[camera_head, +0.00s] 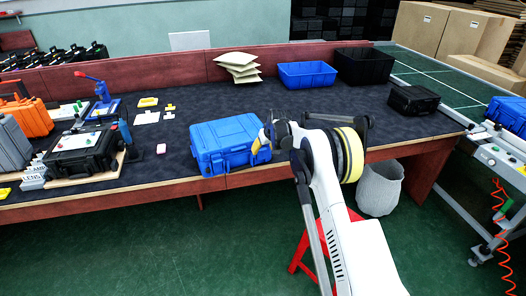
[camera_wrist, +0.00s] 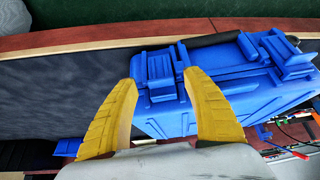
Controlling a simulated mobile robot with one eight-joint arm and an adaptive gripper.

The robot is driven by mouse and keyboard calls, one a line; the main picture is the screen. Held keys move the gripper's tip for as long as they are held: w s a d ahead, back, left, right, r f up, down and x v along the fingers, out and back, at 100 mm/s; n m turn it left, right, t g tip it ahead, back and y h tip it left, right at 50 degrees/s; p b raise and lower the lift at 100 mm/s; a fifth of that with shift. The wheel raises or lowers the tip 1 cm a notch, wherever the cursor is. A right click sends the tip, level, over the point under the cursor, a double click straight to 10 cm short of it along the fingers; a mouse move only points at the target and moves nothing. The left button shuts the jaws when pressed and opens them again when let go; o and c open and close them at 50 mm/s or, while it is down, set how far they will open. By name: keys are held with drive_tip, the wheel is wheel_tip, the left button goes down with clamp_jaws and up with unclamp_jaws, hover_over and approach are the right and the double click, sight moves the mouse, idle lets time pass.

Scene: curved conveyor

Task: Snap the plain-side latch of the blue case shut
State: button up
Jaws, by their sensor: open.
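The closed-lidded blue case (camera_head: 228,143) lies on the dark bench top near its front edge, and it also shows in the wrist view (camera_wrist: 232,88). My gripper (camera_wrist: 159,77) is open, with its yellow fingers apart on either side of one blue latch (camera_wrist: 161,76) of the case. I cannot tell whether the fingers touch it. A second latch (camera_wrist: 288,54) is farther right on the same side. Whether either latch is snapped down is unclear, and so is which one is the plain side. In the head view my gripper (camera_head: 264,138) is at the case's right end.
A blue bin (camera_head: 306,74) and a black bin (camera_head: 363,66) stand at the back. A black case (camera_head: 413,99) lies to the right, near the conveyor (camera_head: 445,85). The bench's wooden edge (camera_wrist: 80,49) runs close by.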

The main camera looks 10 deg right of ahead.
drive_tip(key=a+v, duration=0.1)
drive_tip(key=v, duration=0.9)
drive_tip(key=shift+d+r, duration=0.2)
drive_tip(key=shift+d, duration=0.3)
drive_tip(key=shift+s, duration=0.1)
drive_tip(key=s+a+r, duration=0.2)
drive_tip(key=s+r, duration=0.7)
drive_tip(key=s, duration=0.2)
drive_tip(key=s+a+r, duration=0.2)
drive_tip(key=s+r, duration=0.6)
drive_tip(key=s, duration=0.3)
drive_tip(key=s+a+f+m, duration=0.1)
drive_tip(key=s+f, duration=0.1)
drive_tip(key=s, duration=1.2)
drive_tip(key=s+f+h, duration=0.1)
drive_tip(key=s+f, duration=0.1)
drive_tip(key=s, duration=1.1)
drive_tip(key=shift+s+a+f+m+t, duration=0.35)
drive_tip(key=shift+m+t, duration=0.05)
